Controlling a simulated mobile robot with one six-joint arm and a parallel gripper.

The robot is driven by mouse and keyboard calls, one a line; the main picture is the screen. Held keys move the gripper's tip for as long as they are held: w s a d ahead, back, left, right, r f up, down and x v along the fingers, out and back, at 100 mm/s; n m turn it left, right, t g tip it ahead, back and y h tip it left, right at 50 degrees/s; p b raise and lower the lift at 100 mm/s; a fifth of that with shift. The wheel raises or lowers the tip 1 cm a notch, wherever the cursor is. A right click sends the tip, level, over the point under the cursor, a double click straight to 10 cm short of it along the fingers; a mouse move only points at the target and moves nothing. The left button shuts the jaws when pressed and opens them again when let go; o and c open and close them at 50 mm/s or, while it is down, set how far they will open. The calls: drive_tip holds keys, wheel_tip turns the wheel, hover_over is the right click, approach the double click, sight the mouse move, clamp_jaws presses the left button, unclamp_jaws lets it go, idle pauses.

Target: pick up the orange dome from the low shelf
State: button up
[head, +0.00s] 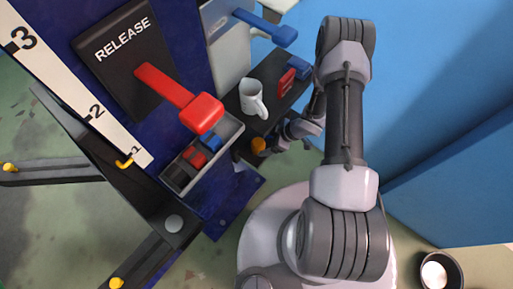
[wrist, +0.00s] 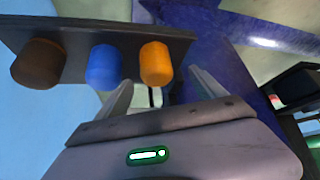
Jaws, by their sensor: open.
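The orange dome (wrist: 156,62) is at the end of a row along the dark shelf (wrist: 70,30) in the wrist view. It also shows in the head view (head: 258,145), low beside the dark shelf, partly hidden. My gripper (wrist: 160,76) is open, and its two fingers point at the orange dome, which appears in the gap between the fingertips. I cannot tell how deep the dome sits between them, and no contact is visible. In the head view my wrist is close to the dome, to its right, with the fingers hard to make out.
A blue dome (wrist: 104,67) stands beside the orange one, close to one finger, with a dark brown dome (wrist: 38,63) farther along. A white mug (head: 252,98) and red and blue blocks sit on the dark surface above. A red-handled lever (head: 202,113) juts out left.

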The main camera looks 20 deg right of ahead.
sight(258, 145)
drive_tip(key=b+x, duration=0.1)
drive_tip(key=x, duration=0.1)
drive_tip(key=b+x, duration=0.1)
drive_tip(key=x, duration=0.2)
drive_tip(key=b+x, duration=0.1)
drive_tip(key=x, duration=0.1)
drive_tip(key=shift+w+d+f+b, duration=0.2)
drive_tip(key=shift+w+f+b, duration=0.05)
drive_tip(key=shift+b, duration=0.15)
drive_tip(key=shift+r, duration=0.2)
drive_tip(key=c, duration=1.4)
